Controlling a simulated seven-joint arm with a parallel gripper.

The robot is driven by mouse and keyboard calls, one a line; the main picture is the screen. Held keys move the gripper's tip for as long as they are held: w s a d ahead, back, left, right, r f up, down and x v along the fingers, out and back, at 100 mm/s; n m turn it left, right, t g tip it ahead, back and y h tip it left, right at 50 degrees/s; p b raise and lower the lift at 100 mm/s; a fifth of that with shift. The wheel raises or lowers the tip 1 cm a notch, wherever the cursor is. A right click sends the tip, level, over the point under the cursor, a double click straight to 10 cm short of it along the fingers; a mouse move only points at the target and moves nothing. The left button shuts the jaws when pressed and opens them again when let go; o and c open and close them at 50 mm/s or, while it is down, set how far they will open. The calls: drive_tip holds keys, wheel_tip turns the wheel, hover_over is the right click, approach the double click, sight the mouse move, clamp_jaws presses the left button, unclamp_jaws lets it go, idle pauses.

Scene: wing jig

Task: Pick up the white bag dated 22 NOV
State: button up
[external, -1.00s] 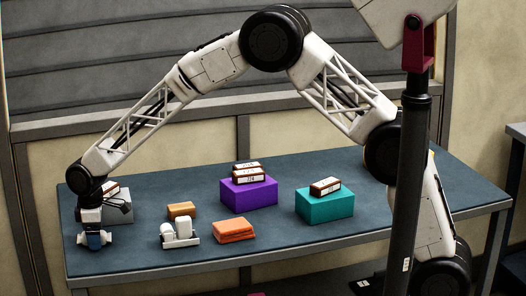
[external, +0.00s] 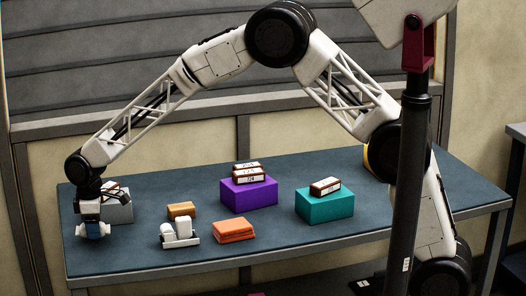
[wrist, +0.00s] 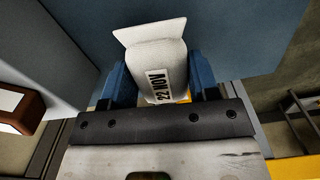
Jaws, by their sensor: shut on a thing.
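The white bag (wrist: 155,62) with a label reading 22 NOV sits between the two blue fingers of my gripper (wrist: 155,84) in the wrist view. My gripper is shut on it. In the external view my gripper (external: 93,230) is at the left end of the table, in front of a grey block. The bag shows there only as a small pale patch between the fingers; its label cannot be read, and any gap beneath it is hard to tell.
The grey block (external: 119,212) stands close behind my gripper.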

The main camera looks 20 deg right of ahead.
wheel_tip(320, 180, up, 8)
drive_tip(key=shift+f, duration=0.25)
